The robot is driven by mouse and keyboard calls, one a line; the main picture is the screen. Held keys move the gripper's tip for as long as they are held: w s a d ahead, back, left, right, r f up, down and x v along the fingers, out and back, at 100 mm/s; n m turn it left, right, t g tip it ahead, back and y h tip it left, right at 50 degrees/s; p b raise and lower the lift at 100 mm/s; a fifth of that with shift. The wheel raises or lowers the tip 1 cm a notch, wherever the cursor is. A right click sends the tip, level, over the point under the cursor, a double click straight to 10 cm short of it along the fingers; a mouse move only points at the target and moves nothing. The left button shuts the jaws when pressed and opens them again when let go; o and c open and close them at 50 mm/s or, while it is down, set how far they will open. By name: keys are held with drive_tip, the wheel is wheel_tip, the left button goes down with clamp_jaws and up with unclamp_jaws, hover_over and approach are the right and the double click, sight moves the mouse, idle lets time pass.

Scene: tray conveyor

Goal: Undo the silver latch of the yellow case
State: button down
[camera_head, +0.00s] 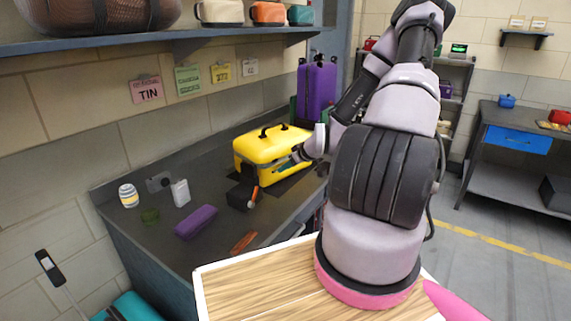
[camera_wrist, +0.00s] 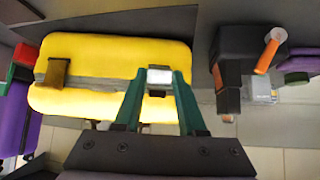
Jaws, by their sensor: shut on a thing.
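The yellow case (camera_head: 262,148) stands upright and closed on the dark counter, with a black handle (camera_head: 272,130) on top. It also fills the left half of the wrist view (camera_wrist: 70,52), where a grey seam band runs between its two yellow halves. The silver latch (camera_wrist: 159,77) sits on that seam, between the tips of my gripper (camera_wrist: 159,90). The green fingers are shut on the latch. A second, brass-coloured latch (camera_wrist: 57,72) is on the same seam further left in the wrist view. In the head view my gripper is at the case's front right side, small and partly hidden.
A dark tool with an orange handle (camera_wrist: 265,55) lies beside the case. A purple suitcase (camera_head: 316,88) stands behind it. A purple pouch (camera_head: 196,221), white box (camera_head: 180,193) and striped jar (camera_head: 128,195) lie left on the counter. A shelf (camera_head: 150,42) hangs above.

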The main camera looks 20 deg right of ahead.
drive_tip(key=shift+s+d+f+t+y, duration=0.1)
drive_tip(key=shift+s+f+t+y, duration=0.15)
drive_tip(key=shift+f+t, duration=0.3)
drive_tip(key=shift+s+d+f+t+y, duration=0.1)
drive_tip(key=shift+s+f+t+y, duration=0.2)
drive_tip(key=shift+t, duration=0.45)
drive_tip(key=shift+w+f, duration=0.1)
drive_tip(key=shift+c, duration=2.4)
unclamp_jaws()
drive_tip(key=v, duration=1)
drive_tip(key=shift+s, duration=0.35)
drive_tip(key=shift+d, duration=0.1)
